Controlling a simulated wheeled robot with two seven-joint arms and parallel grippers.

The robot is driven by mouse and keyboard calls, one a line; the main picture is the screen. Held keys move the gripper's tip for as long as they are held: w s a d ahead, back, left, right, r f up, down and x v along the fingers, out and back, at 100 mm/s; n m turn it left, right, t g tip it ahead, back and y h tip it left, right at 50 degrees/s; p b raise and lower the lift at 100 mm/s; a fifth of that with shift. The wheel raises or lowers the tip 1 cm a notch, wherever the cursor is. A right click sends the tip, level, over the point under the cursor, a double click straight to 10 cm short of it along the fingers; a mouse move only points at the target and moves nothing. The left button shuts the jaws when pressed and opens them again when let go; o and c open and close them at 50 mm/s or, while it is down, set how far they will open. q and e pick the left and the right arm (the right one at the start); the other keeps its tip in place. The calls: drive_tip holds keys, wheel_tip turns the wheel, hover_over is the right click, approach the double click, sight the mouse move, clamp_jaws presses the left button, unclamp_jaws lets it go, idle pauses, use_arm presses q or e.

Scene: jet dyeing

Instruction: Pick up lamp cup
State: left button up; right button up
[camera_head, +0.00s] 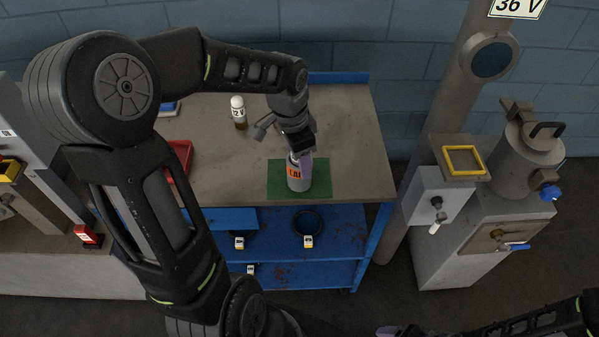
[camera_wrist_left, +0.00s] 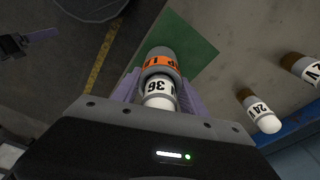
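The lamp cup (camera_head: 297,181) is grey with an orange label and stands on a green mat (camera_head: 320,181) on the table. In the left wrist view the cup (camera_wrist_left: 160,63) holds a white-ended piece (camera_wrist_left: 159,96) marked 36. My left gripper (camera_head: 300,158) is above the cup and hides part of its top. In the left wrist view the left gripper (camera_wrist_left: 160,84) has its purple fingers on either side of the cup; I cannot tell whether they touch it. My right gripper (camera_head: 388,331) is at the bottom edge, well away from the cup; its opening is unclear.
A 12 V bulb (camera_head: 238,112) stands behind left on the table (camera_head: 345,125). The left wrist view shows a 24 V bulb (camera_wrist_left: 261,112). A red tray (camera_head: 183,160) lies at left, partly behind my arm. A grey machine (camera_head: 470,235) stands beyond the table's right edge.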

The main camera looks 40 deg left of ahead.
use_arm(q)
clamp_jaws()
idle(0.3)
idle(0.3)
wheel_tip(320, 180, up, 10)
drive_tip(key=shift+r+b, duration=0.1)
drive_tip(key=shift+b, duration=0.45)
idle(0.4)
